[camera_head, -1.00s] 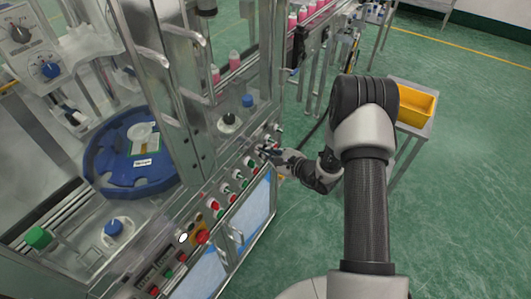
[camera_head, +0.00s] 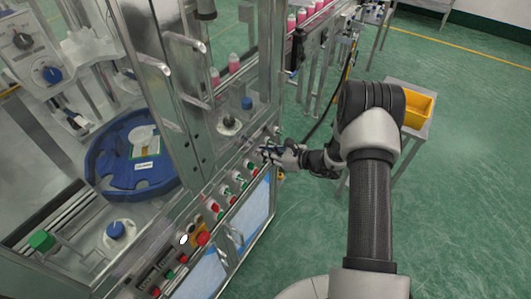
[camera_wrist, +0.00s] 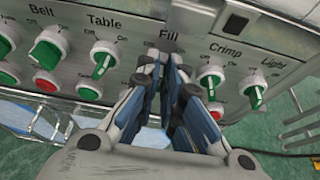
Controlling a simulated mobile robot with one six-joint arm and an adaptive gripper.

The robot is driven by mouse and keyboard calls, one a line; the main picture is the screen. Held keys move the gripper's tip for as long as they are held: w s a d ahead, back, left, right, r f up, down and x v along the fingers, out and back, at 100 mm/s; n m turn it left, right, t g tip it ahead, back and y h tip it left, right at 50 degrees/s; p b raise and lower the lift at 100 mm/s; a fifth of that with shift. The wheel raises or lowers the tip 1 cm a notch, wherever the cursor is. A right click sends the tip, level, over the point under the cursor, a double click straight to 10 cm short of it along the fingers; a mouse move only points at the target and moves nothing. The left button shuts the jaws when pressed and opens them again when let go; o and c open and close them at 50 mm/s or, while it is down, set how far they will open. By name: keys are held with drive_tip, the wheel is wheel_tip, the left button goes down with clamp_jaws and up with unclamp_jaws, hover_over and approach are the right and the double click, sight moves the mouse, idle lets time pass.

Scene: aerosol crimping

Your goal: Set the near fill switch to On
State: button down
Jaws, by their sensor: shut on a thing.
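My gripper (camera_wrist: 168,62) is at the control panel in the wrist view, its fingertips just under the "Fill" label (camera_wrist: 168,34). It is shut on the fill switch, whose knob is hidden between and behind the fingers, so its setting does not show. In the head view my gripper (camera_head: 264,153) touches the machine's front panel from the right.
The green table switch (camera_wrist: 103,62) and belt switch (camera_wrist: 48,44) sit to the left. The crimp switch (camera_wrist: 211,78) is close to the right finger, with the light switch (camera_wrist: 255,90) beyond. A yellow bin (camera_head: 418,110) stands on a side table.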

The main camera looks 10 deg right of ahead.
drive_tip(key=m, duration=0.1)
drive_tip(key=m+g+y, duration=0.1)
drive_tip(key=m+y, duration=0.1)
drive_tip(key=m, duration=0.1)
drive_tip(key=shift+w+d+f+g, duration=0.1)
drive_tip(key=shift+w+d+g, duration=0.15)
drive_tip(key=shift+g, duration=0.05)
drive_tip(key=shift+y, duration=0.3)
drive_tip(key=c, duration=1.7)
unclamp_jaws()
drive_tip(key=v, duration=1.2)
